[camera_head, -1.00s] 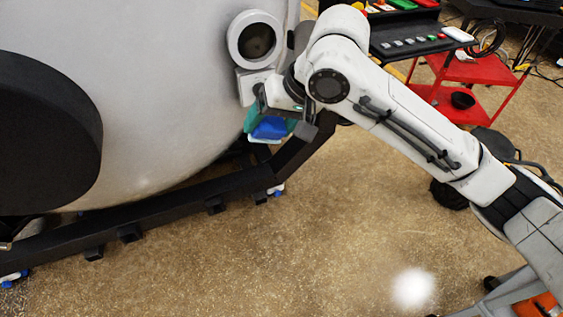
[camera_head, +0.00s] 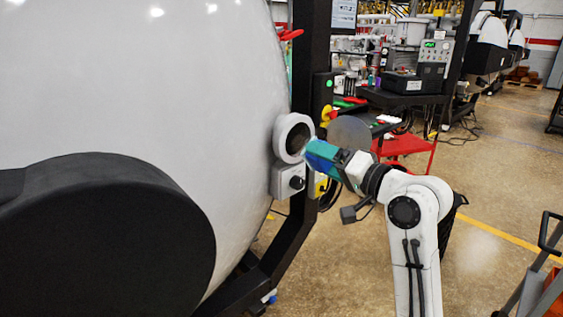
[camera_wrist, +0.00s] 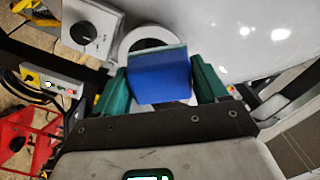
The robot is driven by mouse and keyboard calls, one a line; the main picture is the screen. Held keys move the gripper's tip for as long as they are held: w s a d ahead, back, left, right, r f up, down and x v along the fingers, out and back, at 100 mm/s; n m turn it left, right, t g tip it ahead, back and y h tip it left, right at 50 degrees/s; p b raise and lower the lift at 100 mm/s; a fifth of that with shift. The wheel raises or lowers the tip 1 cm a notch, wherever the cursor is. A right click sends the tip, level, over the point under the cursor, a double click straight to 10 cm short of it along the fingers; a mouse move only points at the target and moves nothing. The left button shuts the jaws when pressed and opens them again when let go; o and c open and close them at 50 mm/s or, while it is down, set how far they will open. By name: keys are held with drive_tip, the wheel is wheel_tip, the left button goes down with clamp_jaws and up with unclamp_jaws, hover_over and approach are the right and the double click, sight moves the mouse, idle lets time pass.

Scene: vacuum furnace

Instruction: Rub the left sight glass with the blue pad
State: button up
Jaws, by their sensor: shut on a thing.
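A sight glass with a white ring (camera_head: 284,132) sits on the right side of the pale furnace body. It is the only sight glass I see. Its ring (camera_wrist: 147,34) also shows behind the pad in the wrist view. My gripper (camera_head: 318,153) is shut on the blue pad (camera_wrist: 160,80), which is between its green fingers. The pad (camera_head: 323,160) is partly covered by a finger in the head view. The pad is at the right edge of the ring, facing the glass; I cannot tell whether it touches. The pad hides part of the glass in the wrist view.
A white box with a dark knob (camera_head: 290,182) is just below the ring. A black frame post (camera_head: 310,60) stands behind it. A big black disc (camera_head: 100,240) is on the furnace's left. A red cart (camera_head: 405,147) stands behind my arm.

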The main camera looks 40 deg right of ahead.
sight(308, 138)
drive_tip(key=shift+f, duration=0.15)
drive_tip(key=w, duration=0.3)
drive_tip(key=shift+w+b, duration=0.15)
drive_tip(key=shift+b, duration=0.2)
drive_tip(key=shift+w, duration=1.2)
drive_tip(key=shift+w+a, duration=0.1)
drive_tip(key=shift+w, duration=0.95)
drive_tip(key=shift+d, duration=1.8)
drive_tip(key=shift+w+d, duration=0.15)
drive_tip(key=shift+d, duration=1.55)
